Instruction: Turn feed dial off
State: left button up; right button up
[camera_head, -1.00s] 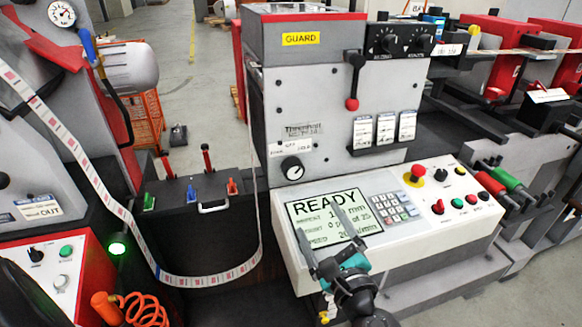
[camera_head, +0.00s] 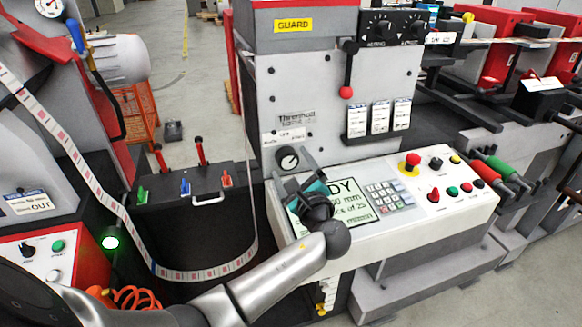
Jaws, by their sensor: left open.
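A round black dial (camera_head: 287,157) with a light pointer mark sits low on the grey front panel, under a small white label (camera_head: 284,137) whose print is too small to read surely. I take it for the feed dial. My left gripper (camera_head: 290,169), with teal parts, is open and empty, its fingertips just below and around the dial's lower edge. I cannot tell whether they touch it. The gripper and wrist cover the left part of the display screen (camera_head: 352,203). My right gripper is not in view.
The sloped white console carries a keypad (camera_head: 388,195), a red emergency button (camera_head: 412,161) and several other buttons. A lever with a red knob (camera_head: 346,92) hangs above. A paper label web (camera_head: 85,176) loops left of the panel, behind my forearm. A black box with levers (camera_head: 190,184) stands left.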

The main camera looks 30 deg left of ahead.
pick_arm(q)
jog(key=shift+w+a, duration=0.25)
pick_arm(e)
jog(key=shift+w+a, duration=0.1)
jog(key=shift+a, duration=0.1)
pick_arm(q)
jog(key=shift+c, duration=0.4)
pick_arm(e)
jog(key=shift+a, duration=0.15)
